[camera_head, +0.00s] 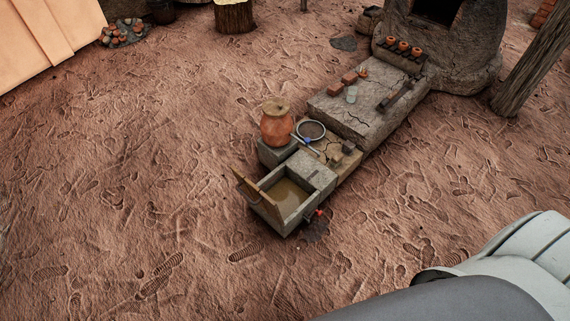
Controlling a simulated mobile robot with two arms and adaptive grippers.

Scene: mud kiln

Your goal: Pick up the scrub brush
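I cannot pick out the scrub brush with certainty. Small dark and brownish blocks, one dark block (348,147) and one browner piece (335,159), lie on the low stone ledge beside the water basin (308,208); either may be a brush, but they are too small to tell. Neither gripper is in view. A grey and white part of my own body fills the lower right corner, well apart from the ledge.
A lidded clay pot (276,126) and a round sieve (311,130) stand behind the basin. A raised wooden board (260,201) is at its left. A stone slab (345,119) with bricks leads to the kiln (457,55). A post (534,65) leans right. Open ground lies left and in front.

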